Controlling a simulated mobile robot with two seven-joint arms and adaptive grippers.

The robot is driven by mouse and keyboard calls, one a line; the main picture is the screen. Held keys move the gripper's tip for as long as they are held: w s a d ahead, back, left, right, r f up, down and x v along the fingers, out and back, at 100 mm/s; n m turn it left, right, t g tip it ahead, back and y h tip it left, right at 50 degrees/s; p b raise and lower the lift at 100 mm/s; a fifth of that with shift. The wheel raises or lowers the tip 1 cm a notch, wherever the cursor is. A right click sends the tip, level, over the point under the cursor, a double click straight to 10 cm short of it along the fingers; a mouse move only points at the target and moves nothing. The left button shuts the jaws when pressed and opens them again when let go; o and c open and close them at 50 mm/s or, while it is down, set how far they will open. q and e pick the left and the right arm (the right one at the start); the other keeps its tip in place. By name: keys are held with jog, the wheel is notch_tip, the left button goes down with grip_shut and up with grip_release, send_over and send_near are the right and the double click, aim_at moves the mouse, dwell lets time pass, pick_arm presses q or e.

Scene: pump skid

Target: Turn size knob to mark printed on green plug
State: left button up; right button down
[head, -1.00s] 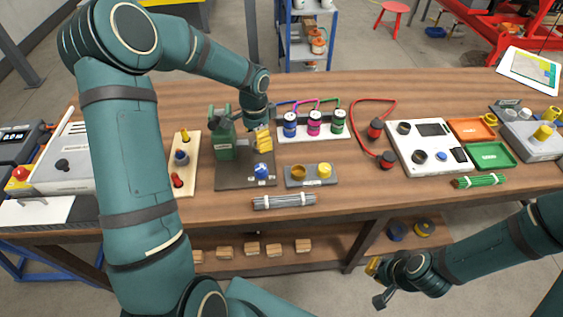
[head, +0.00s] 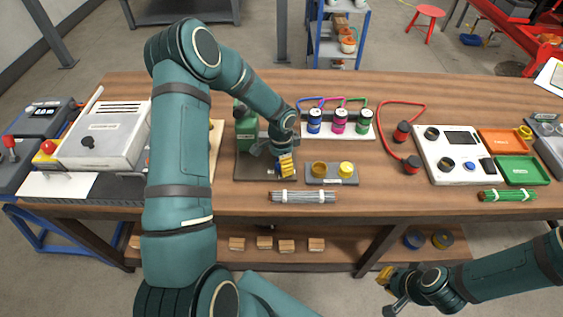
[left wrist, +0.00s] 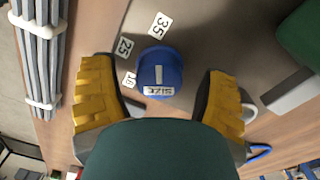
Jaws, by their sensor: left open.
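The blue size knob (left wrist: 160,72) shows in the left wrist view, with a white pointer line and a "SIZE" label. White tags reading 35 (left wrist: 159,25) and 25 (left wrist: 123,47) stand around it, and a third tag (left wrist: 129,80) is partly hidden. My left gripper (left wrist: 162,92) is open, its yellow pads on either side of the knob with gaps. In the head view my left gripper (head: 274,170) hides the knob. The green plug (head: 364,122) stands at the right of a white rack; its print is too small to read. My right gripper (head: 386,291) looks open and empty before the table.
A green block-shaped device (head: 246,130) stands behind my left gripper. A grey plate (head: 332,181) with a brass and a yellow piece lies to its right. A grey rod bundle (head: 303,197) lies in front. Blue (head: 314,121) and magenta (head: 339,122) plugs share the rack.

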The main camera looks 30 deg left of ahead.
pick_arm(q)
jog(key=c, duration=1.2)
jog(key=shift+c, duration=0.2)
jog(key=shift+n, duration=0.3)
jog(key=shift+f+n+b, duration=0.1)
jog(key=shift+n+b, duration=0.95)
jog(key=shift+n, duration=0.15)
jog(key=n+b, duration=0.1)
jog(key=n, duration=0.1)
jog(key=shift+n, duration=0.4)
jog(key=n+b, duration=0.1)
jog(key=n, duration=0.2)
jog(key=shift+s+d+n+b, duration=0.1)
jog(key=shift+n+b, duration=0.35)
jog(key=shift+n, duration=1.25)
